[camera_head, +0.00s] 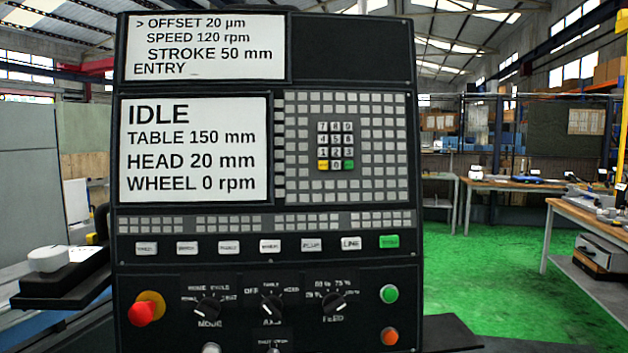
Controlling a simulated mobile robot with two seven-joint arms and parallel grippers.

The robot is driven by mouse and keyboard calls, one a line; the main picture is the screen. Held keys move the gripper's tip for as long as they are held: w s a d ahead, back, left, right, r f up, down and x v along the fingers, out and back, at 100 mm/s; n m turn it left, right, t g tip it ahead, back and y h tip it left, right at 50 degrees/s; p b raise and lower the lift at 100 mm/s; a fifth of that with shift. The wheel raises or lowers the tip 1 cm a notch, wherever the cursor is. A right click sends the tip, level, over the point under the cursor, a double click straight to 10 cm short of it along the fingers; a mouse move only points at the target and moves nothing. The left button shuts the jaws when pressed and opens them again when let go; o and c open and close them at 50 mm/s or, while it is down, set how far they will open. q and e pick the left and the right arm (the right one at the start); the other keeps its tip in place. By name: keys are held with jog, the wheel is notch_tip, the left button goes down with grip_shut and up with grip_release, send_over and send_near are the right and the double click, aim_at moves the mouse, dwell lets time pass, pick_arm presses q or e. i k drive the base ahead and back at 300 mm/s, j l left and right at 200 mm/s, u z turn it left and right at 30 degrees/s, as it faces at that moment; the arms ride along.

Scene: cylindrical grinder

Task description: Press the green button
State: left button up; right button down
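A round green button (389,293) sits at the lower right of the black control panel (340,75), just above an orange button (390,336). The green button is unobstructed. Two other green keys show: a rectangular one (389,241) at the right end of the row of white keys, and a small one (349,164) on the number keypad. The status screen (195,150) reads IDLE, with WHEEL 0 rpm. Neither of my grippers is in view, so their distance from the panel cannot be told.
A red mushroom-shaped knob (142,312) stands out at the panel's lower left. Three rotary selectors lie between it and the green button, including the FEED selector (333,303). A white round part (48,259) is at the left. Green floor (480,290) and workbenches lie to the right.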

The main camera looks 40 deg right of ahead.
aim_at(390, 294)
jog(key=z, duration=0.95)
